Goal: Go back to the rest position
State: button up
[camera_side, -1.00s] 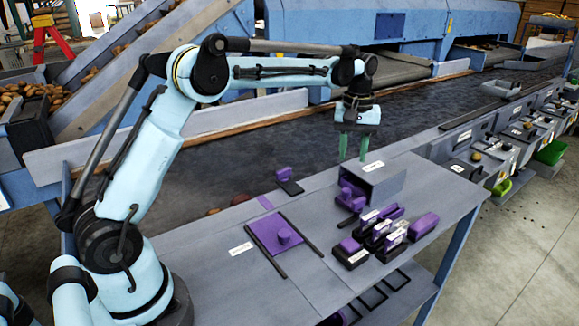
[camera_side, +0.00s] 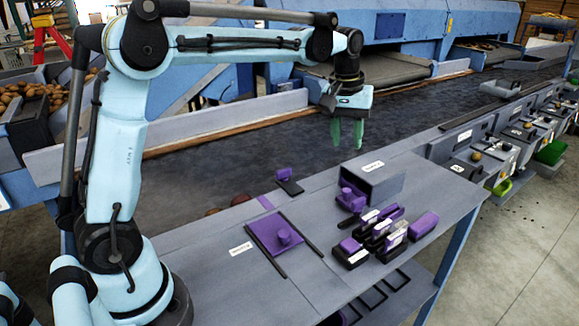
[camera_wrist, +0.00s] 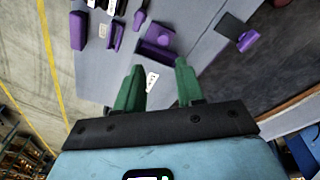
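My gripper (camera_side: 347,133) has two green fingers pointing down, and it hangs in the air above the dark belt, behind the grey work table (camera_side: 215,262). In the wrist view my gripper (camera_wrist: 160,82) shows its fingers spread apart with nothing between them. It touches nothing.
On the table stand a grey box (camera_side: 378,183) with a purple part (camera_side: 351,197) at its open side, several black and purple blocks (camera_side: 385,235), a purple plate with a knob (camera_side: 274,234) between dark rails, and a small black and purple piece (camera_side: 288,181). The dark belt (camera_side: 240,145) runs behind.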

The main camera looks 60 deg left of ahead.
jog(key=s+d+f+m+t, duration=0.2)
jog(key=s+m, duration=0.1)
jog(key=s, duration=0.6)
jog(key=s+d+f+m+t, duration=0.1)
jog(key=s+f+m+t, duration=0.1)
jog(key=s, duration=0.7)
jog(key=shift+s+d+f+m+t, duration=0.15)
jog(key=shift+d+f+m+t, duration=0.25)
jog(key=shift+m+t, duration=0.5)
